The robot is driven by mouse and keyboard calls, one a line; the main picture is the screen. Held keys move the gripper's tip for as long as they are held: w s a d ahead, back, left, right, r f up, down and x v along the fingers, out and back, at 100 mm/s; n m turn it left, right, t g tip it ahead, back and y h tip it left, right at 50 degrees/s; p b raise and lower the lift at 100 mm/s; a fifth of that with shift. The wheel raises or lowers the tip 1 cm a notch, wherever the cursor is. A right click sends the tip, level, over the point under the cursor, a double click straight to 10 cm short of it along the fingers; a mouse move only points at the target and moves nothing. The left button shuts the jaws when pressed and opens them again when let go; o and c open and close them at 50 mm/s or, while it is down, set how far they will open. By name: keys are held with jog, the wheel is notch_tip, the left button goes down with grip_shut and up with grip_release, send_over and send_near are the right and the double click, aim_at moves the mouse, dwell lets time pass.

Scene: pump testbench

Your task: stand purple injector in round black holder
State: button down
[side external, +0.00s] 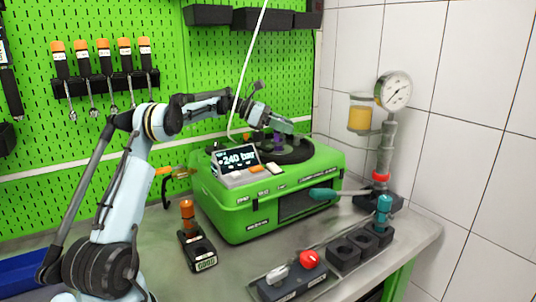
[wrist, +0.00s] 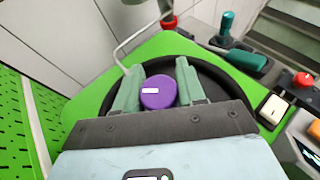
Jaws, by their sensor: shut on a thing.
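The purple injector (wrist: 158,93) is between the green fingers of my gripper (wrist: 158,76) in the wrist view, seen from its purple top end with a white label. My gripper (side external: 276,133) is shut on it above the round black tray (side external: 296,154) on the green test bench. A little purple of the injector (side external: 278,142) shows in the side view; its lower end is hidden, so contact with the tray cannot be told. Small black holders (side external: 343,252) stand in a row on the bench at front right. Their exact shapes are hard to tell.
A teal injector (side external: 383,209) stands in the rearmost holder. A teal handle (side external: 322,194) sticks out from the green bench (side external: 235,222). An orange-topped injector (side external: 187,212) stands in a black block at left. A red knob (side external: 309,258) and a gauge post (side external: 388,140) stand nearby.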

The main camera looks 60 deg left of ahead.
jog(key=shift+f, duration=0.25)
jog(key=shift+f, duration=0.35)
jog(key=shift+f, duration=0.35)
jog(key=c, duration=0.7)
grip_release()
jog(key=shift+w+d, duration=0.1)
jog(key=shift+d, duration=0.05)
jog(key=shift+o, duration=0.2)
jog(key=shift+r, duration=0.2)
jog(key=v, duration=0.8)
jog(key=shift+r, duration=0.45)
jog(key=shift+w, duration=0.1)
